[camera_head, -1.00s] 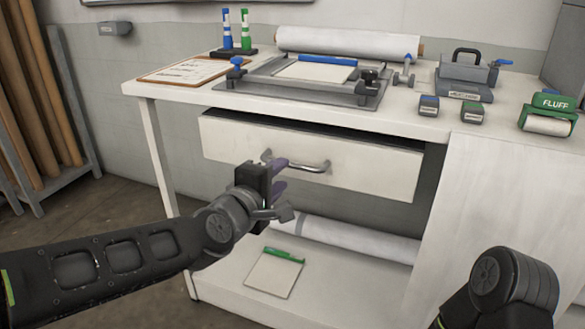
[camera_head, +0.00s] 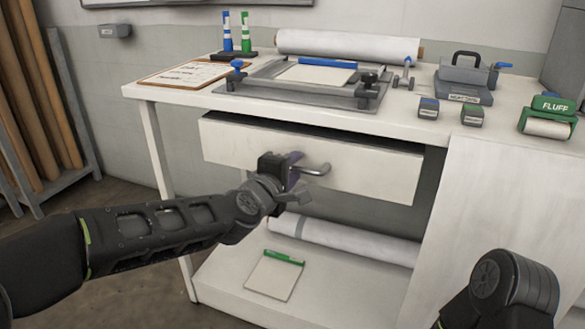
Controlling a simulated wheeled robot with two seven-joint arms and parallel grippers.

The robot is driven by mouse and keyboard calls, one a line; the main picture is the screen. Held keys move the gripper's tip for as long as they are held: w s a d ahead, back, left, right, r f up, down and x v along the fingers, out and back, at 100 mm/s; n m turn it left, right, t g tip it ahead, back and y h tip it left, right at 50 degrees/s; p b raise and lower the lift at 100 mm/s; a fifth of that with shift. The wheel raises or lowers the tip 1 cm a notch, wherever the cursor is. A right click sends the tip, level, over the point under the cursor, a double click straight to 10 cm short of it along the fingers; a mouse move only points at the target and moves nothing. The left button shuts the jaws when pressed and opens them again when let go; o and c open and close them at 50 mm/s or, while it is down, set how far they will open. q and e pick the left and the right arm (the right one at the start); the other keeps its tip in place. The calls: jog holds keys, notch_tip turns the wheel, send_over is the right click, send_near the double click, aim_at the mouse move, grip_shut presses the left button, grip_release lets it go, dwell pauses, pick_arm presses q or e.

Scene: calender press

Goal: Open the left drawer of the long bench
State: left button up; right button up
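The white left drawer (camera_head: 375,174) hangs under the bench top, with a dark gap along its upper edge. Its bar handle (camera_head: 320,170) is metallic and sits in the middle of the front. My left gripper (camera_head: 295,170) is at the left part of the handle, with its purple fingers turned to the drawer front. The gripper covers the handle's left end. I cannot tell whether the fingers are closed on the bar. My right gripper is out of view; only a dark link of my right arm shows at the lower right.
The long bench (camera_head: 425,122) carries a press frame (camera_head: 300,92), a white roll (camera_head: 345,44), a clipboard (camera_head: 187,73) and small blocks. Below the drawer, a roll (camera_head: 345,239) and a green-edged pad (camera_head: 273,277) lie on the lower shelf. A white side panel (camera_head: 500,200) stands at right.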

pick_arm(q)
grip_shut()
dwell(0.3)
dwell(1.1)
